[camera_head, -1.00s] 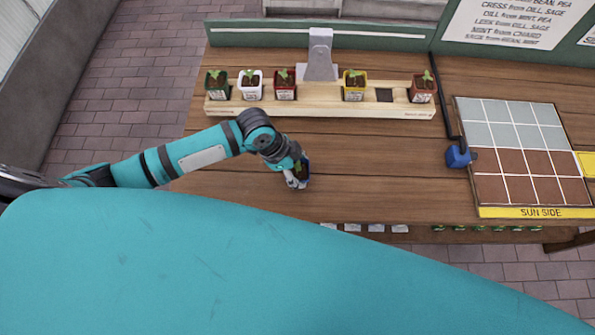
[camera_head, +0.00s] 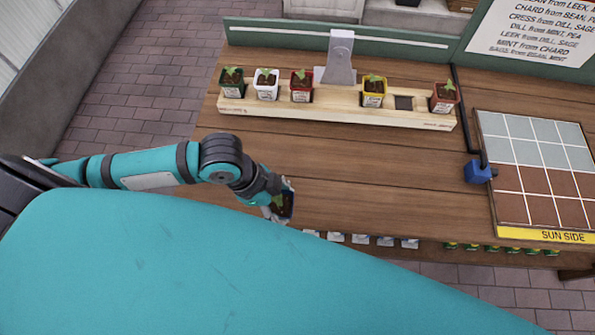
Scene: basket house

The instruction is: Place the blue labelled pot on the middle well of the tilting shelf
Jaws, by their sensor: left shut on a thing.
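My left gripper (camera_head: 274,208) is low over the near part of the wooden bench, with its jaws shut on a small dark blue pot (camera_head: 288,206). A bit of green shows by the pot; its label cannot be made out. The tilting shelf (camera_head: 335,108) is a pale wooden bar at the back of the bench, beyond the gripper and apart from it. Green, white and red pots stand on its left half, yellow and terracotta pots on its right half. A dark empty well (camera_head: 404,103) shows between yellow and terracotta. My right gripper is out of view.
A grey upright bracket (camera_head: 339,58) stands behind the shelf's middle. The bench (camera_head: 380,165) between shelf and gripper is clear. Small pots show below the front edge.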

